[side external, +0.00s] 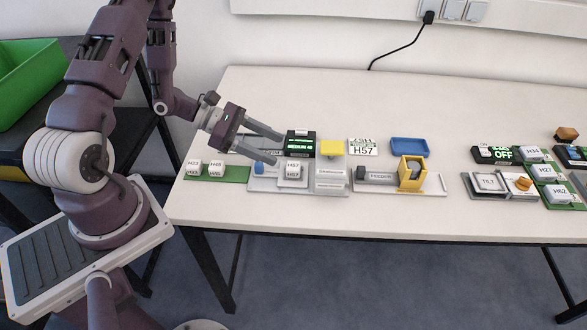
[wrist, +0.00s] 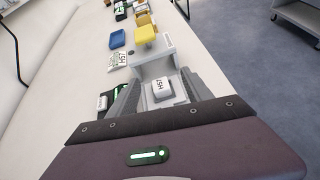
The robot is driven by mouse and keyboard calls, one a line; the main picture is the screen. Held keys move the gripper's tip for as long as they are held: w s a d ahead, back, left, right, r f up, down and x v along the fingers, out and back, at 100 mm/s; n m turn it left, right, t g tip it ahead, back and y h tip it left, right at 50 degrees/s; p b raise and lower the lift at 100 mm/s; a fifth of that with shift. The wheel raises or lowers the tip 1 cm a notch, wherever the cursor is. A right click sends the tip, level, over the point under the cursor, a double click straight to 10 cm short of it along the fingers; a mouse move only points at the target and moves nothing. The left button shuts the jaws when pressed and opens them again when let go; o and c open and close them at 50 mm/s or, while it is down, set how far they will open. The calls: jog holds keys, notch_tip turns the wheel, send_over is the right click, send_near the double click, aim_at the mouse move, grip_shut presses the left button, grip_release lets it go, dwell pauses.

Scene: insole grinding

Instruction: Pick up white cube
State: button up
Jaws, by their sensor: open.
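In the wrist view the cube (wrist: 162,88) lies between my two fingers, with space visible on both sides. My gripper (side external: 281,149) is open and empty. In the side view its fingers reach in from the left, with their tips close to the cube; contact is not visible. In the wrist view the gripper (wrist: 161,77) points at the fixture. More white cubes (side external: 205,167) sit on a green tray (side external: 232,174) to the left.
A blue tray (side external: 408,147) and a yellow holder (side external: 411,172) lie farther right. More devices and cubes (side external: 546,171) crowd the right end. The front table strip is clear.

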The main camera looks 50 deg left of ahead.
aim_at(291, 165)
jog(key=f, duration=0.1)
jog(key=a+f+n+y, duration=0.1)
jog(key=f, duration=0.1)
jog(key=shift+s, duration=0.1)
jog(key=x, duration=0.6)
jog(key=shift+f, duration=0.25)
grip_shut()
